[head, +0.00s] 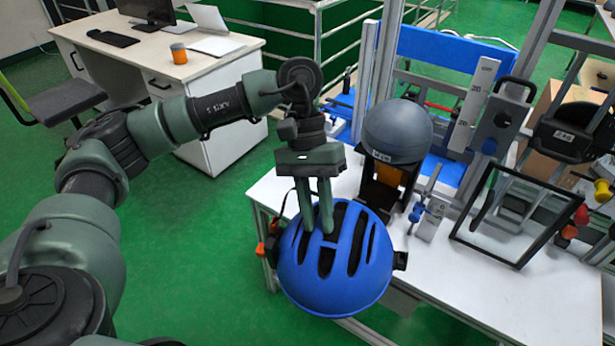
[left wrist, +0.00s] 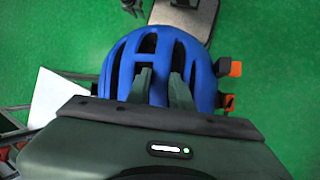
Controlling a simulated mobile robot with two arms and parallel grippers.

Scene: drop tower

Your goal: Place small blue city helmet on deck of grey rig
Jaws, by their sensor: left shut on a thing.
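A blue vented helmet (head: 336,262) hangs from my left gripper (head: 317,228) in the head view, in front of the front left corner of the white table. The gripper's fingers reach down into the helmet's top vents and are shut on it. In the left wrist view the helmet (left wrist: 128,72) lies beyond the gripper (left wrist: 160,92), with green floor behind it. A grey rig (head: 500,110) with metal uprights stands on and behind the table. Which surface is its deck I cannot tell clearly. My right gripper is not in view.
A black-framed clear panel (head: 515,215) stands to the right on the white table (head: 480,292). A desk (head: 135,45) stands at the back left.

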